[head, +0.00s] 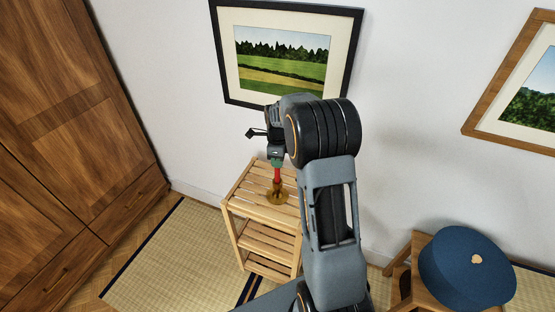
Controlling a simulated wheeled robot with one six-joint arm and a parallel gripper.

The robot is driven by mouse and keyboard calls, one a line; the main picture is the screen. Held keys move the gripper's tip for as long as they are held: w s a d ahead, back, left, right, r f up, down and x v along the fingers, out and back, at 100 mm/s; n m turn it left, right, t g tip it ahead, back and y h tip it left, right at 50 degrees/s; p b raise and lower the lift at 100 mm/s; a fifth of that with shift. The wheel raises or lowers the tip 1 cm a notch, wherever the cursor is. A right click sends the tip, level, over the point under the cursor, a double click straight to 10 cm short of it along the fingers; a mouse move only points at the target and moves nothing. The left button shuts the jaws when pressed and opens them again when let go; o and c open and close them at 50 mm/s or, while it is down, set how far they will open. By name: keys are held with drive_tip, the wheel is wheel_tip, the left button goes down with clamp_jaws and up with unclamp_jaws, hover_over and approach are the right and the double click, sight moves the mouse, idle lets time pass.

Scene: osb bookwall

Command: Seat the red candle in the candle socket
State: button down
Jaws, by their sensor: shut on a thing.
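The red candle (277,174) is upright below my gripper (277,162), which is shut on its upper part. The candle socket (277,197) is a small brass-coloured holder on the slatted top of a light wooden shelf stand (246,193). The candle's lower end is at the socket in the picture. From this view I cannot tell whether it is inside the socket or just above it. My arm covers the right part of the stand.
A framed landscape picture (282,58) hangs on the wall behind my arm. A wooden cabinet (60,120) stands at left. A blue round cushion (467,268) lies on a wooden seat at lower right. A woven mat (165,262) covers the floor left of the stand.

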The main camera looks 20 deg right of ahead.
drive_tip(key=shift+f, duration=0.15)
drive_tip(key=c, duration=1)
unclamp_jaws()
